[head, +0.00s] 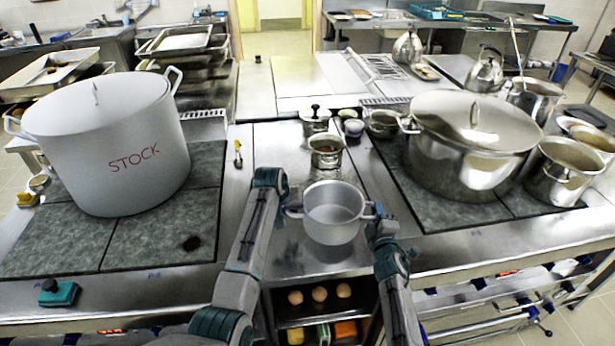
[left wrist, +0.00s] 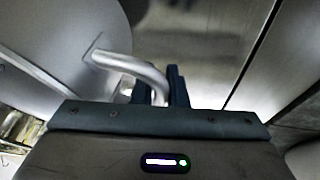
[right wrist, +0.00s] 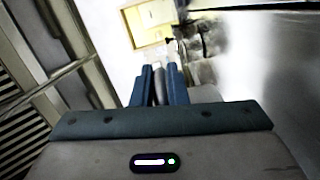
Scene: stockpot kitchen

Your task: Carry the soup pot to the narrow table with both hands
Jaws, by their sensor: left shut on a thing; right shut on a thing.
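The soup pot (head: 333,216), a small open grey pot with two side handles, is upright and looks empty. It is between my two grippers, in front of the steel counter; I cannot tell its exact height. My left gripper (head: 283,200) is shut on its left handle, and the handle's curved bar (left wrist: 130,66) shows in the left wrist view. My right gripper (head: 378,217) is shut on its right handle; a grey piece (right wrist: 159,84) shows between the fingers in the right wrist view. I cannot tell which surface is the narrow table.
A large STOCK pot (head: 110,140) stands on the left hob. A lidded steel pot (head: 470,140) stands on the right hob. Small pots (head: 326,150) and jars sit behind the soup pot. Eggs (head: 319,294) are on a shelf below. A teal sponge (head: 58,293) lies front left.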

